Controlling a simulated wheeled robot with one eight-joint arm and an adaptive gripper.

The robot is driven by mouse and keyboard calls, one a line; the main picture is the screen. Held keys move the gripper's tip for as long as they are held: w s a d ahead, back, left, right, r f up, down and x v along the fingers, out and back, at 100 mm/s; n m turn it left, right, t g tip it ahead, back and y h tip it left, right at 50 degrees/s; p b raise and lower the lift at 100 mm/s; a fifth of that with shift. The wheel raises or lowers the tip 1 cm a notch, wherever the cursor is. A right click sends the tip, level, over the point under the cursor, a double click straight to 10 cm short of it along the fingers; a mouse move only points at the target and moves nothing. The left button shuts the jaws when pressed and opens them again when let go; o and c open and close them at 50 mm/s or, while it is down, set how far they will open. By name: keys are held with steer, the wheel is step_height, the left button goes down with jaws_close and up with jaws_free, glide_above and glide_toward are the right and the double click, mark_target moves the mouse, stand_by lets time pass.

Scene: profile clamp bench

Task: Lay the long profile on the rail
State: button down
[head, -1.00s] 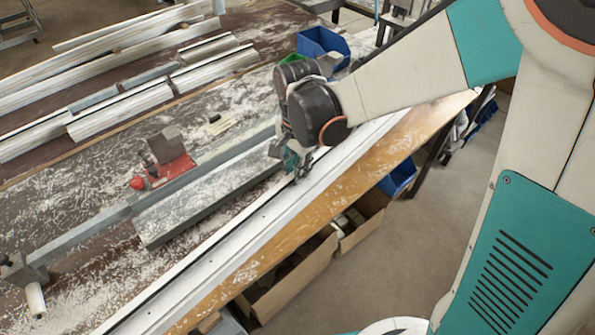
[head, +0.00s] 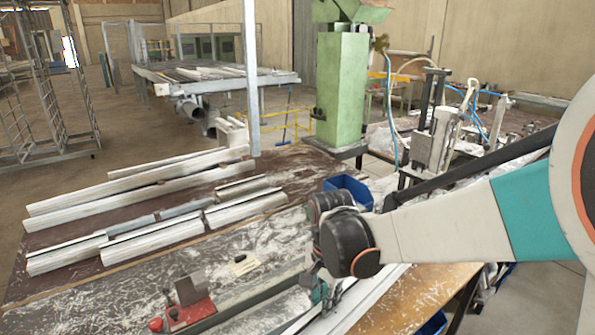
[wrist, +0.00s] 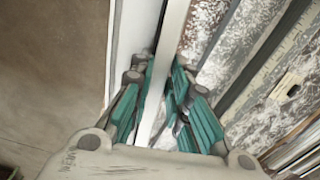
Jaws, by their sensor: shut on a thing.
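My gripper (wrist: 160,95) is shut on the long profile (wrist: 170,30), a narrow pale strip that runs between its teal fingers in the wrist view. In the head view my gripper (head: 322,292) is low in the picture, at the bench's front edge, and its fingertips are partly hidden by the wrist. Only short stretches of the profile show, so its ends are out of view. A grey bar with a scale, which looks like the rail (wrist: 275,55), lies to the right in the wrist view, apart from my gripper. A red clamp (head: 190,306) stands on the bench left of my gripper.
White profiles (head: 130,185) lie in rows across the bench's left and back. A blue bin (head: 349,189) stands behind my gripper, near a green machine column (head: 342,90). A wide pale band (wrist: 132,35) runs left of the held strip, with open floor (wrist: 55,70) beyond.

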steer(key=w+d+n+b, duration=0.1)
steer(key=w+d+b, duration=0.1)
steer(key=w+d, duration=0.1)
steer(key=w+d+n+b, duration=0.2)
steer(key=w+d, duration=0.2)
steer(key=d, duration=0.1)
steer(key=w+d+n+b, duration=0.1)
steer(key=w+d+b, duration=0.2)
steer(key=w+d, duration=0.1)
steer(key=shift+w+d+f+n, duration=0.15)
steer(key=shift+w+d+n, duration=0.05)
steer(key=shift+d+n, duration=0.1)
steer(key=shift+f+n, duration=0.1)
steer(key=shift+n, duration=0.2)
steer(key=shift+d+f+n+b, duration=0.15)
steer(key=shift+d+n+b, duration=0.15)
steer(key=shift+d+n, duration=0.1)
steer(key=shift+a, duration=0.1)
